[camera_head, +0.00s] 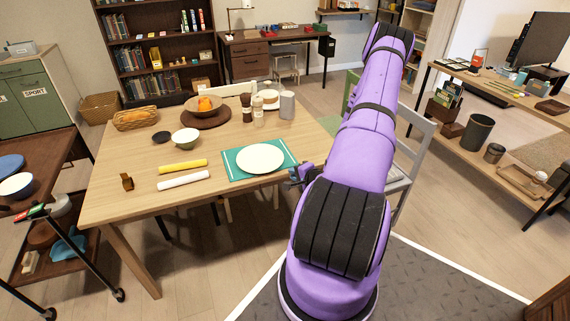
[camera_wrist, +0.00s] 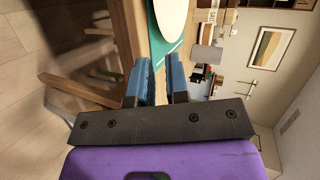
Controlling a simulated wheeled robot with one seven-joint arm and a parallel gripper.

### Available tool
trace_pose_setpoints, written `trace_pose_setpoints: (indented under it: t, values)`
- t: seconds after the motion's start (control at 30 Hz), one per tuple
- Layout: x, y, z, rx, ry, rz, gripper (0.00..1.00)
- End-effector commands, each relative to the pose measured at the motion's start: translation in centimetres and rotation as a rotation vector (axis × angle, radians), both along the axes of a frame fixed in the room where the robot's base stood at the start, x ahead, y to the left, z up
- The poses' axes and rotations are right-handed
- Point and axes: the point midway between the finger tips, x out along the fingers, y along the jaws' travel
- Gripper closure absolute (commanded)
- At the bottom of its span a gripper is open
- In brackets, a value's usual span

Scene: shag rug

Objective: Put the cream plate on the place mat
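The cream plate (camera_head: 260,158) lies flat on the teal place mat (camera_head: 233,174), near the table's front right edge. The mat's edges and corners show around the plate. My gripper (camera_head: 301,174) is just beyond the mat's right side, by the table edge, partly hidden by my arm. In the wrist view, the two blue fingers of my gripper (camera_wrist: 161,78) stand apart with nothing between them. The plate (camera_wrist: 172,14) and the mat (camera_wrist: 157,40) show ahead of the fingertips, with a gap between.
Bottles (camera_head: 258,110) stand behind the mat. A grey chair (camera_head: 408,150) stands right of my arm.

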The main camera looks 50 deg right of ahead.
Motion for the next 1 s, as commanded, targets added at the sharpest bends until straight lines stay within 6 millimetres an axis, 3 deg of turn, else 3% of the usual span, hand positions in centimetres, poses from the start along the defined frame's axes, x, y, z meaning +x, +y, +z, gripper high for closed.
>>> trace_pose_setpoints:
  t: [0.27,0.57,0.77,1.0]
  values:
    - [2.8,0.0,4.0,-0.157,0.156,0.135,0.85]
    - [7.0,1.6,12.1,-0.425,0.41,0.334,0.85]
    - [8.9,4.0,18.2,-0.584,0.548,0.441,0.85]
    - [9.8,8.4,25.7,-0.747,0.678,0.55,0.85]
